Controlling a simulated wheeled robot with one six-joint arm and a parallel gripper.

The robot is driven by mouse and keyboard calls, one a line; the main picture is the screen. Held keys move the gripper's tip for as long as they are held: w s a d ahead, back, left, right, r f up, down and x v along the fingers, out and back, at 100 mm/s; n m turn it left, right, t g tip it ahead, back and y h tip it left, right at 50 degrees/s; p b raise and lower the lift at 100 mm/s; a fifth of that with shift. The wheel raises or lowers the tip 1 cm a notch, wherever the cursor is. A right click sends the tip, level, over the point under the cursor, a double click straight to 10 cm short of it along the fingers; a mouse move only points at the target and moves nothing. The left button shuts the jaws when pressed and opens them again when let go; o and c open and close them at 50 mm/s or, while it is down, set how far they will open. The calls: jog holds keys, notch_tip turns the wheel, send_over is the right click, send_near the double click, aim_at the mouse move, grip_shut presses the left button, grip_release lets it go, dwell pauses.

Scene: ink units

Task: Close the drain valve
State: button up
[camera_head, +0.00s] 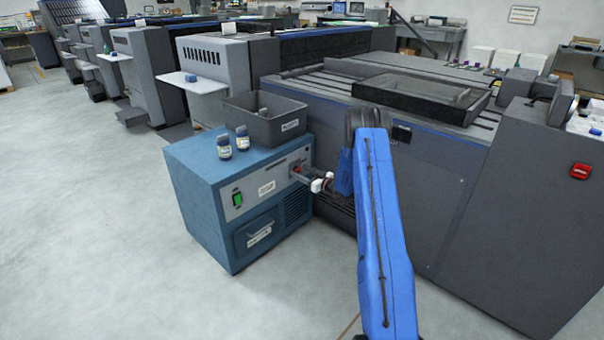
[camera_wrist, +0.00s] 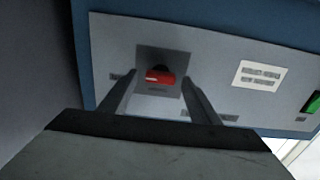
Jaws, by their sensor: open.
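The drain valve shows in the wrist view as a red handle (camera_wrist: 160,76) on a dark mount, on the grey front panel (camera_wrist: 215,60) of a blue cabinet. My gripper (camera_wrist: 158,85) is open, with one finger on each side of the red handle. I cannot tell whether the fingers touch it. In the head view my gripper (camera_head: 305,178) is at the right part of the panel of the blue cabinet (camera_head: 200,190).
The cabinet's top holds a grey bin (camera_head: 262,130) and two small jars, one of them a jar (camera_head: 223,147) near the left. A green switch (camera_head: 237,198) is on the panel, with a drawer (camera_head: 258,230) below. A large grey machine (camera_head: 400,190) stands close on the right. Floor at left is clear.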

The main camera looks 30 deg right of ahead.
jog(key=c, duration=1.1)
jog(key=shift+n, duration=0.3)
jog(key=n, duration=0.3)
jog(key=shift+a+n, duration=0.1)
jog(key=shift+n, duration=0.2)
jog(key=n, duration=0.4)
jog(key=shift+n, duration=0.3)
jog(key=n, duration=0.4)
jog(key=shift+a+f+n, duration=0.1)
jog(key=shift+f+n, duration=0.05)
jog(key=shift+n, duration=0.15)
jog(key=shift+s+f+n, duration=0.1)
jog(key=shift+f+n, duration=0.05)
jog(key=shift+n, duration=2.05)
